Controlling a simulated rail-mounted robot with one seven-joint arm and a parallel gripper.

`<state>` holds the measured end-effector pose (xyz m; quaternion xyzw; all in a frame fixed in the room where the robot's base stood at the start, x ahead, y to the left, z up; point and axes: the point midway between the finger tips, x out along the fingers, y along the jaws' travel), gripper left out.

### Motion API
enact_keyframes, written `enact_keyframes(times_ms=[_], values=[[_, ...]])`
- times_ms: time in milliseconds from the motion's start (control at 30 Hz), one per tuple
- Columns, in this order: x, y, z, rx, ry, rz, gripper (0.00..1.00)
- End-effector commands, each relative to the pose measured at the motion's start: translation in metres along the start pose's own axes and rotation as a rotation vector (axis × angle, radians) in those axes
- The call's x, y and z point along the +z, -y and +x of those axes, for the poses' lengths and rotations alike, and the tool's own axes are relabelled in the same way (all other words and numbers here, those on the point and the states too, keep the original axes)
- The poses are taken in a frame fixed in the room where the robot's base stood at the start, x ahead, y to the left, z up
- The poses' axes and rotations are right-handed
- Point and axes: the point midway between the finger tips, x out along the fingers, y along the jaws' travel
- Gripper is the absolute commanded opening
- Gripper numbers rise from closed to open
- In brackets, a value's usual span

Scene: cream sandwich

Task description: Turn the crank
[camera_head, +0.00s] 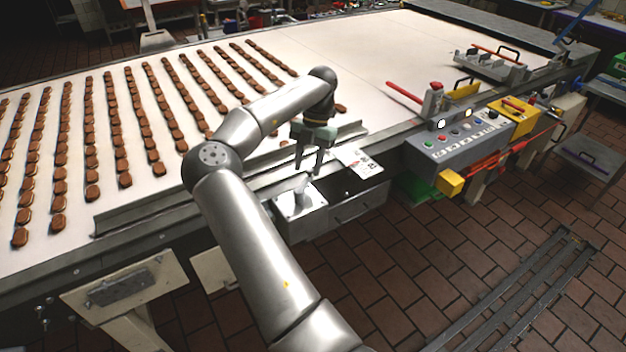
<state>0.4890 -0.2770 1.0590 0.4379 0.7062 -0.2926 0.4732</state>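My gripper (308,170) points down at the near edge of the conveyor table. Its two fingers are apart, with a gap between them. Below it is a grey metal box (300,222) fixed to the table's front side. A small light-grey upright piece (302,187) stands on the box top, just under or between the fingertips; it may be the crank, but its shape is too small to tell. I cannot tell whether the fingers touch it. My arm crosses the picture in front of the box's left side and hides part of the table edge.
A white conveyor (350,50) carries rows of brown biscuits (125,160) at the left. A control panel (465,140) with buttons and a red-handled lever (405,92) are right of the gripper. A printed card (357,161) lies beside the box. Brick floor (430,240) is open at the front right.

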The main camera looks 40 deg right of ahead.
Motion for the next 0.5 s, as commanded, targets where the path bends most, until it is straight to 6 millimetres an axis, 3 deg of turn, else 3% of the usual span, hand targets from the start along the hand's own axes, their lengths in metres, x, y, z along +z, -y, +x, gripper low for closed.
enact_keyframes(times_ms=[200,500], values=[[-0.044,0.025,0.0,0.005,-0.002,-0.002,0.38],[-0.076,0.046,-0.005,0.0,-0.001,-0.001,0.38]])
